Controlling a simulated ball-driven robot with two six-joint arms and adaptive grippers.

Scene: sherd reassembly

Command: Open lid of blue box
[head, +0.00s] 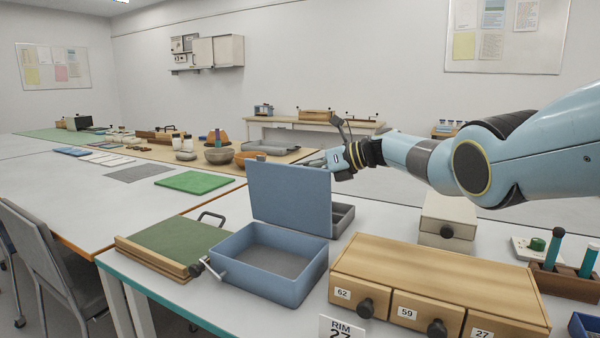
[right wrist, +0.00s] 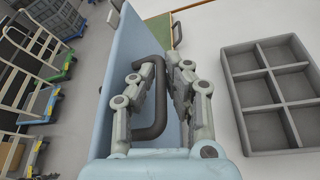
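The blue box (head: 268,292) stands on the near table, its inside empty and grey. Its lid (head: 290,200) stands upright along the far side, so the box is open. In the right wrist view the lid (right wrist: 142,45) is the light blue panel beside my fingers, with a dark bar handle (right wrist: 157,120) on it. My right gripper (head: 340,160) is behind the lid's upper right edge in the head view. In the right wrist view its fingers (right wrist: 163,88) are close together with the handle bar between them. My left gripper is not in view.
A green board (head: 175,240) in a wooden frame lies left of the box. A wooden drawer unit (head: 440,280) stands close on the right. A grey compartment tray (right wrist: 270,90) lies behind the lid. Bare table shows around the tray.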

